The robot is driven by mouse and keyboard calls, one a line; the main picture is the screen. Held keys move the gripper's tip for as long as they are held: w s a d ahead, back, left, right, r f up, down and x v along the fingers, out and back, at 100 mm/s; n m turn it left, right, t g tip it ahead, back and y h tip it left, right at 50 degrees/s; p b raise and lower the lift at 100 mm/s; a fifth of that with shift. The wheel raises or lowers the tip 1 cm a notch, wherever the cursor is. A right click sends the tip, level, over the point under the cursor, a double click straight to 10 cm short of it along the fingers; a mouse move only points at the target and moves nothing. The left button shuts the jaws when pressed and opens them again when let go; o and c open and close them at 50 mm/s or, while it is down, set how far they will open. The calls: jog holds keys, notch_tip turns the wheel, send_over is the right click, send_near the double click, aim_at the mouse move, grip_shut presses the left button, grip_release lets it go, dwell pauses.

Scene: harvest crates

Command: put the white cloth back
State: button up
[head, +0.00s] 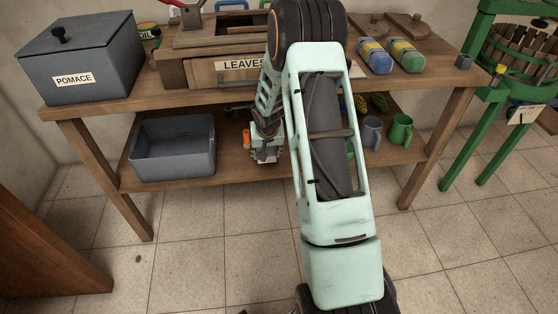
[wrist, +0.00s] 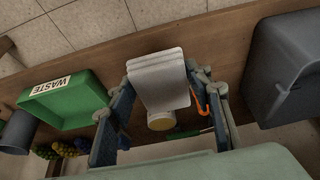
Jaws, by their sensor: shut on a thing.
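The white cloth (wrist: 158,78) shows in the wrist view as a folded, light grey-white pad between the two fingers of my gripper (wrist: 163,100). My gripper is shut on it. In the head view my gripper (head: 266,152) is low at the front of the lower shelf, to the right of the grey bin. I cannot make out the cloth there. I cannot tell whether the cloth touches the shelf.
The lower shelf holds a grey bin (head: 172,146), a green WASTE box (wrist: 66,100), a pale jar with a yellowish top (wrist: 162,121) close by the cloth, and mugs (head: 400,129). An orange hook (wrist: 201,102) is beside one finger. The tabletop above carries a POMACE box (head: 82,62).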

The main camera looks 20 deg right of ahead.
aim_at(273, 149)
jog(key=w+d, duration=0.1)
jog(key=d+f, duration=0.1)
jog(key=w+d+f, duration=0.1)
jog(key=shift+w+d+f+b, duration=0.2)
jog(key=shift+w+d+b, duration=0.05)
jog(key=shift+w+b, duration=0.15)
jog(key=w+d+f, duration=0.1)
jog(key=w+d+f+b, duration=0.1)
jog(key=f, duration=0.1)
jog(key=w+d+f+b, duration=0.1)
jog(key=f, duration=0.1)
jog(key=shift+d+f, duration=0.25)
jog(key=shift+d, duration=0.15)
jog(key=shift+w+d+f+b, duration=0.15)
jog(key=shift+f+b, duration=0.4)
jog(key=shift+f, duration=1.1)
jog(key=shift+f, duration=0.15)
jog(key=o, duration=1.3)
jog(key=p+v, duration=0.3)
jog(key=v, duration=0.9)
jog(key=shift+p, duration=0.35)
